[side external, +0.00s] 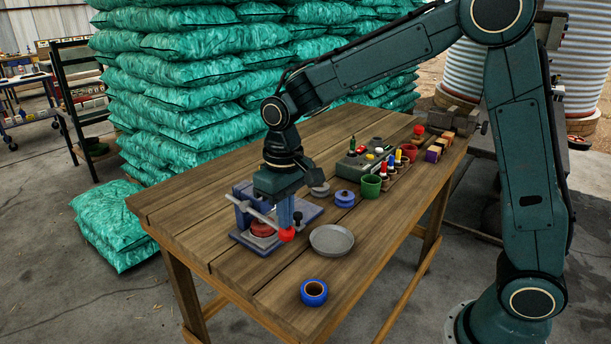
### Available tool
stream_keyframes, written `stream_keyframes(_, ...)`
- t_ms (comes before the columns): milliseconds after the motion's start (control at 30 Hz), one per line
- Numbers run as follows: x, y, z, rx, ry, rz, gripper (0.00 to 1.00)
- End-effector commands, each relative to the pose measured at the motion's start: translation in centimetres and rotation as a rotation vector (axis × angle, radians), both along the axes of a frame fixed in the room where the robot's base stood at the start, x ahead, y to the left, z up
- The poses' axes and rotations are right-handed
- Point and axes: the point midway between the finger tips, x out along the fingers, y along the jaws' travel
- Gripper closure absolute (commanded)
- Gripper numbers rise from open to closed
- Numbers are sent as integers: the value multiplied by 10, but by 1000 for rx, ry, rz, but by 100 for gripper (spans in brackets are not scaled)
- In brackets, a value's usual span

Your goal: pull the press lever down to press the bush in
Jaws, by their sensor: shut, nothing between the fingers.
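The press stands near the front left of the table, on a blue-grey base (307,213) with a blue upright (241,210). Its lever (261,213) is a pale bar that slopes down to the right and ends in a red knob (286,235). My gripper (286,222) is shut and empty, pointing down, with its fingertips right at or just above the knob; I cannot tell whether they touch. A dark red round part (262,229) shows under the lever on the press. The bush cannot be made out, and my gripper hides part of the press.
A grey round dish (331,241) lies just right of the press. A blue tape roll (314,292) lies at the front. A blue lidded pot (345,198), a green cup (370,187) and several small items stand farther back. The front right tabletop is clear.

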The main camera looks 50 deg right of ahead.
Motion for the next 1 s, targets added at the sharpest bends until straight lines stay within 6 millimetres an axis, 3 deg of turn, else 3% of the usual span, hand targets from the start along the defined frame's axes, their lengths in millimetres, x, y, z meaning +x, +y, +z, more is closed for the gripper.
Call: stream_keyframes(1000, 1, 0, -11, 0, 2, 0, 100)
